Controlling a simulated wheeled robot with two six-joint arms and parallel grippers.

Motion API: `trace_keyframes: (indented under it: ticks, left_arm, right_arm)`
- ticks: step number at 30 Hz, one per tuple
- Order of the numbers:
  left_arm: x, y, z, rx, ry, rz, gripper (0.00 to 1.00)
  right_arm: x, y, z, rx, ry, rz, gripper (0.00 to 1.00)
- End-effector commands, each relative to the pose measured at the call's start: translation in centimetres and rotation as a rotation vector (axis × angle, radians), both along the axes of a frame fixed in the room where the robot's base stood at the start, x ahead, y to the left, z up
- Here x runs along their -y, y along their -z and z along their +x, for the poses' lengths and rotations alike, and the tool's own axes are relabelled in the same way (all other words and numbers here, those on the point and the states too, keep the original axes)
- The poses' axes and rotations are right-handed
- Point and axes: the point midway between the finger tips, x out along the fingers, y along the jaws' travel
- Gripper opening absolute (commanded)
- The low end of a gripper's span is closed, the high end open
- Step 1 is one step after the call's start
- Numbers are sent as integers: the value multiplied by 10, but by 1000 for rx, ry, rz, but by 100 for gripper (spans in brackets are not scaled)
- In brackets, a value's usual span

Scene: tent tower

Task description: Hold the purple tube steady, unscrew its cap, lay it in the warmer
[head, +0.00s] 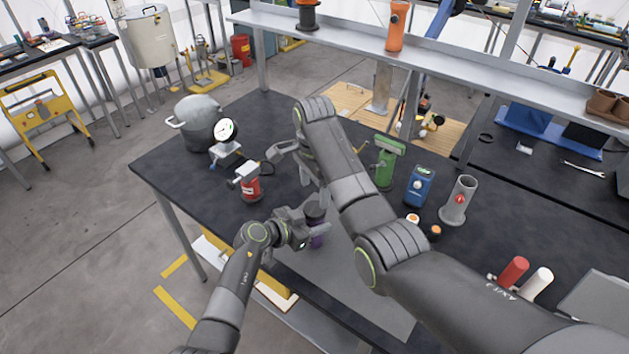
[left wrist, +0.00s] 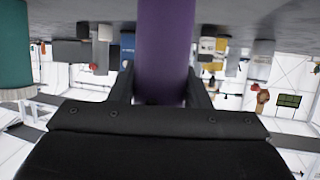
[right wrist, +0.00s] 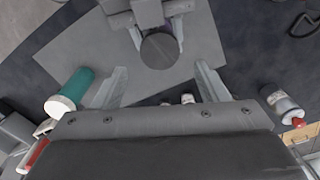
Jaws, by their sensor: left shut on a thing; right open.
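The purple tube (head: 317,241) stands upright near the table's front edge with its dark cap (head: 314,210) on top. My left gripper (head: 309,234) is shut around the tube's body; the tube (left wrist: 165,40) fills the space between its fingers in the left wrist view. My right gripper (head: 288,165) is open and empty, above and behind the tube. In the right wrist view the round cap (right wrist: 160,50) lies ahead, between the lines of the open fingers and not touched by them. I cannot tell which thing is the warmer.
On the dark table (head: 160,165) stand a pot (head: 197,122), a red can (head: 250,190), a green device (head: 384,165), a blue device (head: 419,187) and a grey cylinder (head: 460,203). Red (head: 513,271) and white (head: 538,282) cylinders lie at right. A teal cylinder (right wrist: 72,88) is near my right gripper.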

Motion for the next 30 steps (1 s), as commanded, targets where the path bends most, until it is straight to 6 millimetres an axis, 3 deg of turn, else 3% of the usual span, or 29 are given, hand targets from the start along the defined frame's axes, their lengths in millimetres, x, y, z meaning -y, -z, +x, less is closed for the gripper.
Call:
trace_keyframes:
  ticks: [6,12,23,30]
  left_arm:
    - [0,0,0,1,0,-1,0]
    - [0,0,0,1,0,-1,0]
    - [0,0,0,1,0,-1,0]
    - [0,0,0,1,0,-1,0]
  right_arm:
    - [0,36,-1,-4,-1,-1,67]
    - [0,57,-1,-2,-2,-1,67]
    - [0,63,0,0,-3,0,67]
    - [0,63,0,0,-3,0,37]
